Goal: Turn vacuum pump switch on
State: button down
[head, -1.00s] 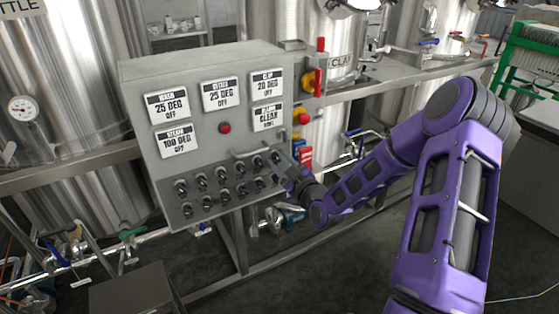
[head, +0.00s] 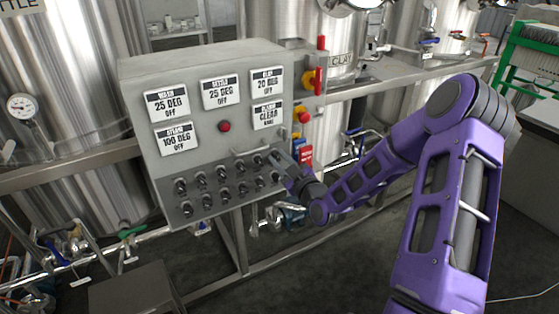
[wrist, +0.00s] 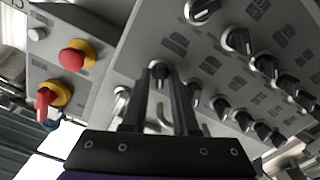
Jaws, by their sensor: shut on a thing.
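The grey control panel (head: 215,150) carries two rows of black rotary switches on its lower front. My gripper (head: 272,158) is at the right end of the upper row. In the wrist view its two dark fingers (wrist: 163,82) are shut on one black knob (wrist: 159,70), with a finger on either side. The labels by the switches are too small and tilted to read, so I cannot tell from print which is the vacuum pump switch. The fingers partly hide the held switch.
Neighbouring switches (wrist: 237,41) sit close to the fingers. A red and yellow emergency button (wrist: 73,56) and a red-handled switch (wrist: 48,102) are on the box beside the panel. Steel tanks (head: 75,100) and pipes surround the panel. A red lamp (head: 225,126) is above the switches.

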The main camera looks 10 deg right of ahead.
jog(key=m+b, duration=0.2)
jog(key=m, duration=0.4)
jog(key=shift+d, duration=0.1)
jog(key=m, duration=0.5)
jog(key=shift+b, duration=0.3)
dwell(0.3)
jog(key=c, duration=0.9)
grip_release()
jog(key=shift+p+v, duration=2.5)
jog(key=shift+v, duration=6.2)
